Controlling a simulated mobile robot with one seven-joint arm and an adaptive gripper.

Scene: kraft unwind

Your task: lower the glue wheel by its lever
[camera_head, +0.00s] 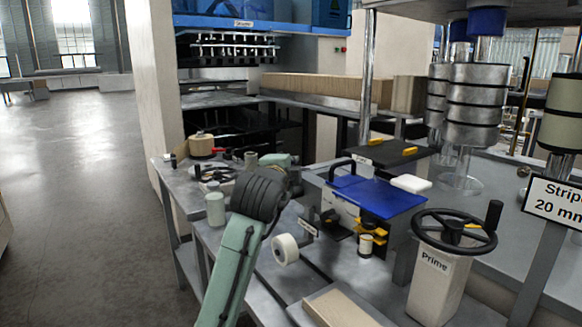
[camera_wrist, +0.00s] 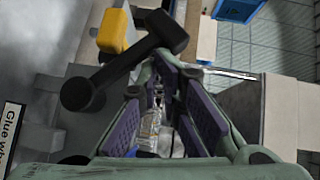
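In the wrist view my gripper (camera_wrist: 166,82) has its two purple-padded fingers apart, with a gap between them. A black lever (camera_wrist: 122,68) with a round knob and a thick cylindrical end lies just beyond and left of the fingertips. I see no part of it between the pads, and cannot tell whether a finger touches it. A sign (camera_wrist: 11,135) reading "Glue wh…" is at the left edge. In the head view my arm's dark wrist hides the gripper. The glue wheel cannot be picked out surely.
A yellow block (camera_wrist: 113,32) is beside the lever. In the head view, a blue plate (camera_head: 385,200), a white roll (camera_head: 285,250) and a black handwheel (camera_head: 455,232) on the "Prime" post crowd the bench right of my arm. The floor (camera_head: 80,190) at left is clear.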

